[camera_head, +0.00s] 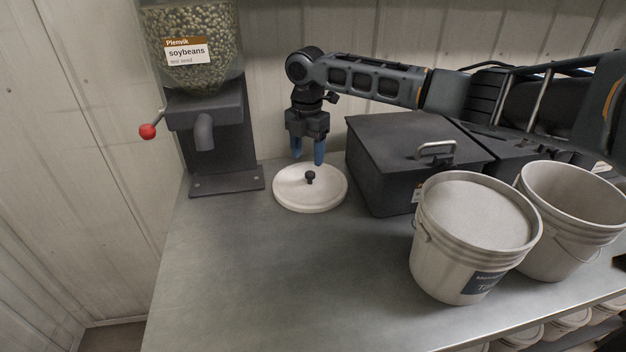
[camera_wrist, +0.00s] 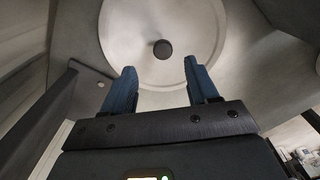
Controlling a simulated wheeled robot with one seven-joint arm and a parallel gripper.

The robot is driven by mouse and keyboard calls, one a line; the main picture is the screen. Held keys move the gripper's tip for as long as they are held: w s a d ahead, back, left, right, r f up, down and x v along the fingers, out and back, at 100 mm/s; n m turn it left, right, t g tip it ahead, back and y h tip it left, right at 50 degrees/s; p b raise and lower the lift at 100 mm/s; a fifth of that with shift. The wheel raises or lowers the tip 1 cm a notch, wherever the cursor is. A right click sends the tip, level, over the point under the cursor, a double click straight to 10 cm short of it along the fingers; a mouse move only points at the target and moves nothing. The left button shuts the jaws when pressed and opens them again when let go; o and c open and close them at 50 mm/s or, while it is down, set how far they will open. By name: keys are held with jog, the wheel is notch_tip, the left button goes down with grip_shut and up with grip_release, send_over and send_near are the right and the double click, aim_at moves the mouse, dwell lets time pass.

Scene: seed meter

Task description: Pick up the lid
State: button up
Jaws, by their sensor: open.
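The lid (camera_head: 329,196) is a round white disc with a small black knob (camera_head: 310,177) at its centre, lying flat on the metal counter. My gripper (camera_head: 308,161) is open above the far part of the lid, with its blue fingers pointing down. In the wrist view, the lid (camera_wrist: 203,27) fills the upper middle. The knob (camera_wrist: 163,49) shows beyond my fingertips (camera_wrist: 158,70), roughly centred between the two fingers. Nothing is between the fingers. I cannot tell the exact height of the fingertips above the lid.
A soybean dispenser (camera_head: 224,128) with a red-knobbed lever (camera_head: 148,131) stands left of the lid. A dark lidded box (camera_head: 386,145) sits close on the right. A filled white bucket (camera_head: 436,262) and another bucket (camera_head: 583,190) stand at the front right. The counter (camera_head: 262,275) is clear in front.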

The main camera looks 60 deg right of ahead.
aim_at(310, 173)
jog(key=shift+s+d+f+p, duration=0.15)
jog(key=shift+f+p, duration=0.2)
jog(key=shift+f, duration=1)
jog(key=shift+s+d+f+p, duration=0.15)
jog(key=shift+f+p, duration=0.2)
jog(key=shift+f, duration=0.95)
jog(key=shift+a, duration=0.15)
grip_shut()
jog(key=shift+r, duration=0.15)
